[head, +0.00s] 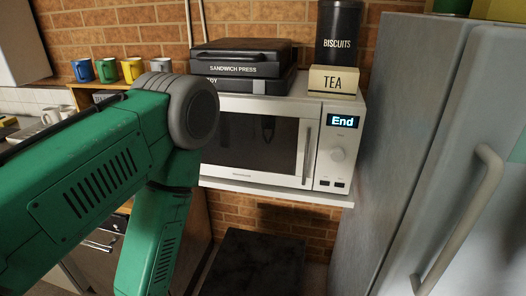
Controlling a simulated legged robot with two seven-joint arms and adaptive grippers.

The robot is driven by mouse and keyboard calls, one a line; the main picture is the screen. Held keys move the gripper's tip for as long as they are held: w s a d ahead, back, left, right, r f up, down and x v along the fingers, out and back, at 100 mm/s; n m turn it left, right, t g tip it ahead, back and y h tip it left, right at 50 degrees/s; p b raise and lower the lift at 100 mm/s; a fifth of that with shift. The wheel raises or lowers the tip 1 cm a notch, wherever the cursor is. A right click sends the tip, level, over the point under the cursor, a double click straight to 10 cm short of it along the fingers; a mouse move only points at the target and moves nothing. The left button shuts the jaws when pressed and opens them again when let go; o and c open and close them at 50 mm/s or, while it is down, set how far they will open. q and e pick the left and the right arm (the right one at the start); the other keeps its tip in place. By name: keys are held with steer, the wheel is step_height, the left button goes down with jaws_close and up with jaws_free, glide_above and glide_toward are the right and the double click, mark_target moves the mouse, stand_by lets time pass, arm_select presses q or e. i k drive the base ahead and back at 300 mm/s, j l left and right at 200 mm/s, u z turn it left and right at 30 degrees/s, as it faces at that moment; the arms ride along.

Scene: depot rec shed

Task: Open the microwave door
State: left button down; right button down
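The microwave (328,170) is white with a dark window and sits on a white shelf. Its door (257,141) looks closed. A vertical handle (307,150) runs along the door's right side, left of the control panel. The display reads "End", with a round knob below it. My green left arm comes in from the left and bends down in front of the microwave's left end, hiding that part. My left gripper is out of the picture, below the bottom edge or hidden. My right gripper is not in view.
A black sandwich press (240,69), a tea box (335,81) and a biscuits tin (338,35) stand on the microwave. A grey fridge (400,130) with a long handle (462,215) stands close on the right. Several mugs line a wooden shelf at left. A dark surface (255,262) lies below.

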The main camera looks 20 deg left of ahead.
mark_target(267, 140)
steer(key=j+u, duration=0.5)
steer(key=j, duration=0.45)
steer(key=i+j+u, duration=0.25)
